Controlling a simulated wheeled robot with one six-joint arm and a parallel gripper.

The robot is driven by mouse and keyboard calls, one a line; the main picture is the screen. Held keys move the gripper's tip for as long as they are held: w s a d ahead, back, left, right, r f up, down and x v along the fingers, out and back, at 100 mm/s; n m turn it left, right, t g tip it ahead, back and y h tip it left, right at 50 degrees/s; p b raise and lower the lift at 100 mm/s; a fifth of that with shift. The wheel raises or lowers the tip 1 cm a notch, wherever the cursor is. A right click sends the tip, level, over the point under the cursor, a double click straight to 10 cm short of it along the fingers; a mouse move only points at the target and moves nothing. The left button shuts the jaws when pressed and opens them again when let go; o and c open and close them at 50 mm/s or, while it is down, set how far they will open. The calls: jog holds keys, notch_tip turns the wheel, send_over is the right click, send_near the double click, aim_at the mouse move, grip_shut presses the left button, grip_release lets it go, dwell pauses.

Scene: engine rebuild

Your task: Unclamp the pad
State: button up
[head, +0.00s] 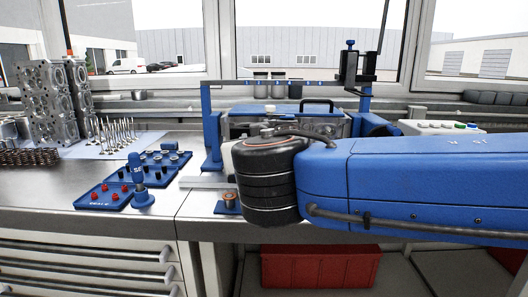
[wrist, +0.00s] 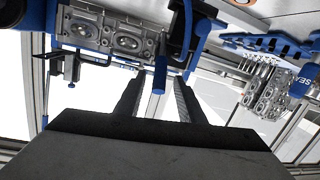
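My gripper (wrist: 158,80) is seen from behind in the wrist view, its two dark fingers apart. In that view a blue upright part (wrist: 160,74) of the fixture lies between the fingertips; I cannot tell whether it is between them in depth or beyond them. The blue fixture frame (head: 211,130) stands on the bench in the head view, with a numbered crossbar (head: 290,83). A metal cylinder head (wrist: 110,36) sits in the frame. I cannot clearly make out the pad. My arm hides much of the fixture's front in the head view.
Blue trays (head: 105,195) with small parts lie left of the fixture, near a blue-handled tool (head: 139,184). Valves (head: 118,132) and cylinder heads (head: 55,100) stand farther left. A red bin (head: 320,266) is below the bench. A button panel (head: 440,127) is at right.

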jog(key=s+d+r, duration=0.1)
jog(key=s, duration=1.3)
jog(key=shift+s+d+r, duration=0.15)
jog(key=shift+s+r, duration=0.05)
jog(key=shift+r, duration=0.2)
jog(key=shift+s, duration=0.1)
